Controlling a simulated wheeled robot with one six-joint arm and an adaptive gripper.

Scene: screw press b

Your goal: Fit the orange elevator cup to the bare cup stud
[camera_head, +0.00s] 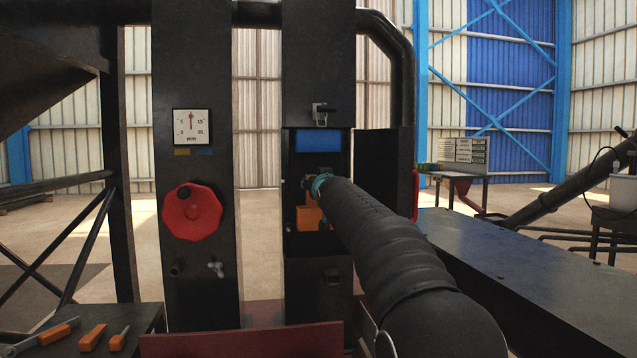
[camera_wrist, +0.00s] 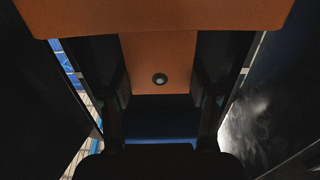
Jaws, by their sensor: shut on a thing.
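The orange elevator cup (camera_head: 309,216) is in the open hatch of the right black leg, partly hidden behind my arm. In the wrist view the cup (camera_wrist: 158,14) fills the top edge, and its orange plate (camera_wrist: 158,55) runs down the middle. A small dark ring with a grey centre (camera_wrist: 160,79) shows on the plate; I cannot tell whether it is an empty hole or the stud in it. My gripper (camera_wrist: 160,108) is shut on the cup, a dark finger on each side. A blue cup (camera_head: 318,141) sits above in the hatch. The stud is not clearly visible.
Dark hatch walls stand close on both sides in the wrist view. A hatch door (camera_head: 385,172) stands open at right. A red handwheel (camera_head: 192,212) and a dial (camera_head: 192,127) are on the left leg. Tools (camera_head: 92,337) lie on a bench at lower left.

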